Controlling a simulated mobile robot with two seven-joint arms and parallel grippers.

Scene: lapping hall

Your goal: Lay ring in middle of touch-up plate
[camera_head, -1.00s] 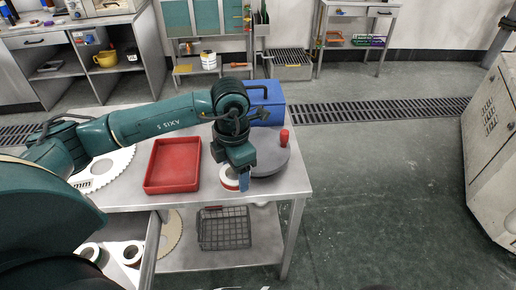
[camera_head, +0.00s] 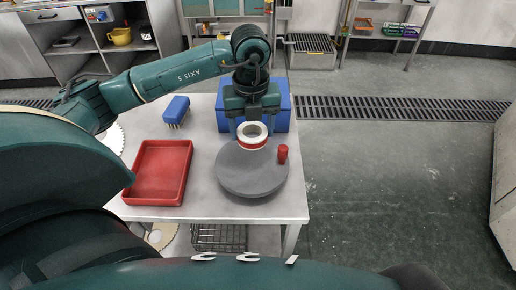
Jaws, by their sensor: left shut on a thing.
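The ring (camera_head: 252,142), pale on top with a red band round its side, is between the fingers of my left gripper (camera_head: 253,127), which is shut on it. The ring appears level, its open hole facing up. The touch-up plate (camera_head: 250,177) is a round dark grey disc on the table. In the head view the ring overlaps the plate's far edge, behind its middle. I cannot tell whether the ring touches the plate or hangs above it. The plate's middle is bare. My right gripper is not in view.
A small red cylinder (camera_head: 282,154) stands at the plate's right side. A red tray (camera_head: 159,172) lies left of the plate on the grey table (camera_head: 207,190). A blue box (camera_head: 283,112) stands behind the plate. A blue brush-like block (camera_head: 177,110) sits behind the tray.

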